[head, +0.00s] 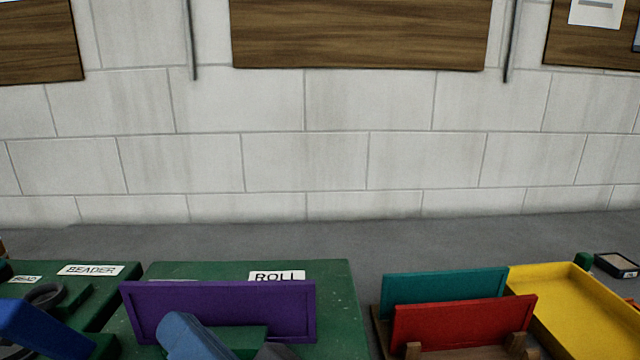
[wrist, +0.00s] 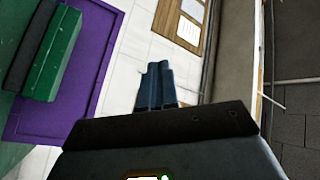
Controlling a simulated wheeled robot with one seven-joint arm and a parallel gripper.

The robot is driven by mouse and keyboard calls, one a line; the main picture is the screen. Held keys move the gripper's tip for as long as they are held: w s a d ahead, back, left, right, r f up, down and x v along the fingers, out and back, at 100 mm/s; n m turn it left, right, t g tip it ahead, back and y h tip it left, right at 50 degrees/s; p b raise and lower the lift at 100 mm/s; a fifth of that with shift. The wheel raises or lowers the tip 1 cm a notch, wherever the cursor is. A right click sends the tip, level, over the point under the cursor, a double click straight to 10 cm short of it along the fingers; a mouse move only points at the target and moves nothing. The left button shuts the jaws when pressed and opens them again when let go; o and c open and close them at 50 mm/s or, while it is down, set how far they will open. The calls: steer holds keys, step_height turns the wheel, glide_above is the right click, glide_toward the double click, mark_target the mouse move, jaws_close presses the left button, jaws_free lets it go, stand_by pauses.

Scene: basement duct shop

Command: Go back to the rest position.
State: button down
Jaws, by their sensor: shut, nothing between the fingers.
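My gripper (wrist: 154,72) shows in the wrist view with its two blue fingers together and nothing between them. In the head view, blue fingers that look like my gripper (head: 178,325) reach up from the bottom edge, in front of the purple panel (head: 245,300). The purple panel stands upright at the green station labelled ROLL (head: 335,290). It also shows in the wrist view (wrist: 92,75), left of the fingers and apart from them in that picture. The rest of my arm is mostly out of view.
A teal panel (head: 450,288) and a red panel (head: 465,322) stand in a wooden rack. A yellow tray (head: 575,290) lies right of them. A green BEADER station (head: 105,285) with a blue part (head: 40,330) is at left. Grey bench is bare toward the block wall.

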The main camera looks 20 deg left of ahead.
steer(key=s+d+f+m+t+h, duration=0.2)
steer(key=d+f+m+t+h, duration=0.2)
steer(key=d+f+h, duration=0.5)
steer(key=s+d+f+m+t+h, duration=0.2)
steer(key=d+f+m+t+h, duration=0.15)
steer(key=d+f, duration=0.6)
steer(key=s+d+n+h, duration=0.3)
steer(key=s+d+h, duration=0.3)
steer(key=s+d, duration=1.2)
steer(key=shift+s+d+r+n, duration=0.2)
steer(key=shift+s+d+n, duration=0.15)
steer(key=shift+d, duration=0.65)
